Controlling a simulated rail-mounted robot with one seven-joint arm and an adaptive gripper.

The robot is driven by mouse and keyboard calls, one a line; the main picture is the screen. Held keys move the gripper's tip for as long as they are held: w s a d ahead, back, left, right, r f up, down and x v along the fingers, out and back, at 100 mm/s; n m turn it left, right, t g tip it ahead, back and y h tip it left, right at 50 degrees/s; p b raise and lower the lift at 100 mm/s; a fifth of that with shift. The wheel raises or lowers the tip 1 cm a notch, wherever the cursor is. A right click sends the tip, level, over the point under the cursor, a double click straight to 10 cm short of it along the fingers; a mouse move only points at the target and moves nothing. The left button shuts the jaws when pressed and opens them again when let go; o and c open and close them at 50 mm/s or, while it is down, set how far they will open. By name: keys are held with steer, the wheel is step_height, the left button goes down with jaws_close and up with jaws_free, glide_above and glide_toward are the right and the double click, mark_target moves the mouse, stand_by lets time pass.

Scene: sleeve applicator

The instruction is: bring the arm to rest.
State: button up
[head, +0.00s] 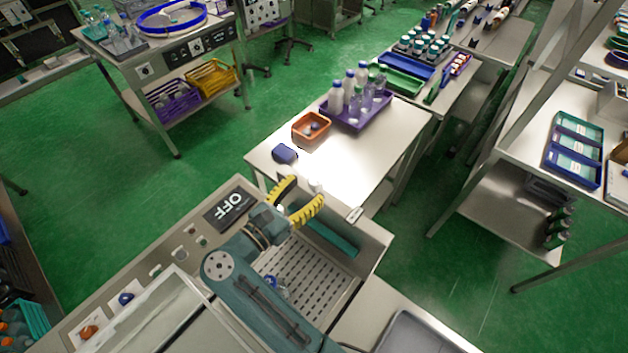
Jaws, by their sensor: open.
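My gripper (303,199) has two yellow fingers spread apart, with nothing held between them. It is above the near edge of the steel table, over the back part of the machine. A small white object shows close to the fingers; I cannot tell whether it touches them. My teal arm reaches up from the bottom of the picture across the machine and hides part of it.
The steel table (362,176) holds a purple tray of bottles (342,122), an orange bin (298,130) and a blue block (285,153). Shelving with blue trays (573,150) stands at right. A cart with purple (172,101) and yellow crates (211,78) is at upper left. Green floor is open between.

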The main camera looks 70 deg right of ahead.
steer(key=v, duration=0.3)
steer(key=shift+w+a, duration=0.1)
steer(key=shift+a, duration=0.3)
